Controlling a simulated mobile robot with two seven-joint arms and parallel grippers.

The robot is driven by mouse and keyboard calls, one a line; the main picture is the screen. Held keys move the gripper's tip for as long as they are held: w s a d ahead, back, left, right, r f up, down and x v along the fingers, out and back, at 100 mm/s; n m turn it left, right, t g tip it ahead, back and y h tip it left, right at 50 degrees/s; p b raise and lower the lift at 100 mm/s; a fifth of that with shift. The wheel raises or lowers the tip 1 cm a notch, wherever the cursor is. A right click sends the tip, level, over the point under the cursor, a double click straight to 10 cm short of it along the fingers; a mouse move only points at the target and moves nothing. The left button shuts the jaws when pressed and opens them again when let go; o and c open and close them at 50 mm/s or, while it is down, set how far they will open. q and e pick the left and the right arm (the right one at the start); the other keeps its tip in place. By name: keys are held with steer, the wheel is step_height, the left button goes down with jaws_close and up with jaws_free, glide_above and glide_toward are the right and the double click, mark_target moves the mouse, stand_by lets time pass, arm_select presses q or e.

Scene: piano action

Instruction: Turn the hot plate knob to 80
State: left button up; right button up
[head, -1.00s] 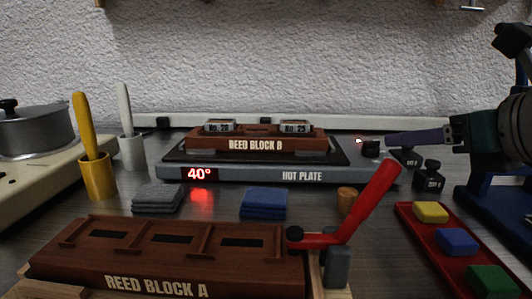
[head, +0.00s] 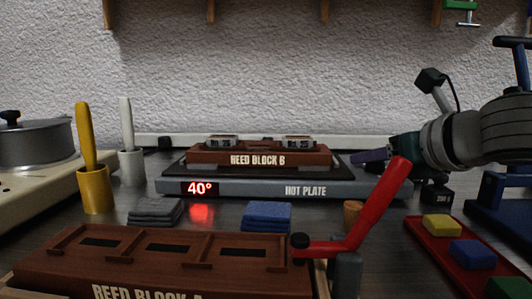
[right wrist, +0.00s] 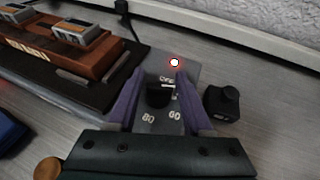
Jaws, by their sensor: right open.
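The grey hot plate (head: 240,188) stands at the back of the bench, and its red display (head: 199,188) reads 40°. In the right wrist view, the black knob (right wrist: 158,95) sits between the two purple fingers of my right gripper (right wrist: 160,74). The fingers are open on either side of it; I cannot tell whether they touch it. Marks 80 and 60 show on the near side of the knob, and a red-ringed light (right wrist: 174,62) lies beyond it. In the head view my right gripper (head: 374,155) is at the hot plate's right end and the knob is hidden. My left gripper is out of view.
Reed block B (head: 258,159) rests on the hot plate. A red lever (head: 378,205) rises in front of its right end. Black weights stand just right of the knob; one black weight (right wrist: 222,102) is close to the right finger. A red tray (head: 425,245) holds coloured blocks.

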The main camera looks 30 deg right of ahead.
jaws_close()
stand_by(0.4)
steer(key=shift+r+m+h+p, duration=0.15)
steer(key=shift+m+h+p, duration=0.25)
steer(key=shift+p, duration=0.3)
steer(key=m+g+h+p, duration=0.1)
steer(key=m+h+p, duration=0.1)
steer(key=m+g+h+p, duration=0.1)
steer(key=p, duration=0.2)
steer(key=shift+a+r+m+h, duration=0.1)
steer(key=shift+r+m+h, duration=0.1)
steer(key=shift+m+h, duration=0.2)
steer(key=shift+f+m+g+h+p, duration=0.15)
steer(key=shift+m+g+h+p, duration=0.85)
steer(key=shift+m+h, duration=0.15)
steer(key=shift+f+m+g+h+p, duration=0.1)
steer(key=shift+m+g+h+p, duration=0.35)
steer(key=shift+m+g+h, duration=0.45)
steer(key=shift+m, duration=0.25)
steer(key=shift+f, duration=0.1)
